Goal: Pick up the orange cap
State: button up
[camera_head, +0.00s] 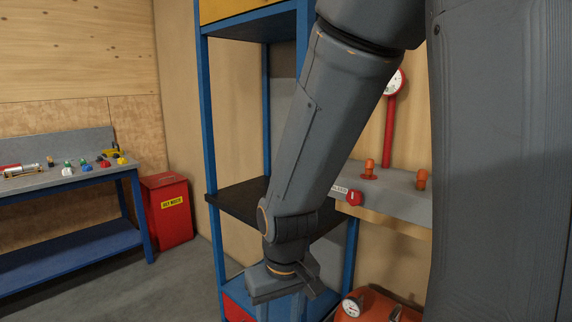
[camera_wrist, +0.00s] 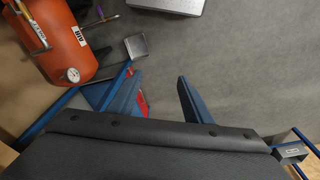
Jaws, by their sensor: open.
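I cannot surely tell which thing is the orange cap. Two small orange, upright cap-like pieces stand on the grey ledge in the head view: a left one (camera_head: 370,168) and a right one (camera_head: 422,180). My gripper (camera_head: 286,300) hangs in front of the blue rack, lower than these pieces and left of them, well apart from both. In the wrist view my gripper (camera_wrist: 156,98) points down towards the floor, its two blue fingers spread with nothing between them. No orange cap shows clearly there.
A blue rack with a dark shelf (camera_head: 236,200) stands behind my arm. A red valve knob (camera_head: 354,198) is on the ledge front. An orange tank (camera_wrist: 65,40) is below. A workbench (camera_head: 60,183) with small coloured parts and a red bin (camera_head: 168,212) stand left.

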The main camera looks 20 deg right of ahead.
aim_at(422, 178)
jog(key=k, duration=0.45)
jog(key=z, duration=0.45)
jog(key=i, duration=0.25)
jog(key=z, duration=0.45)
jog(key=k, duration=0.55)
jog(key=z, duration=0.35)
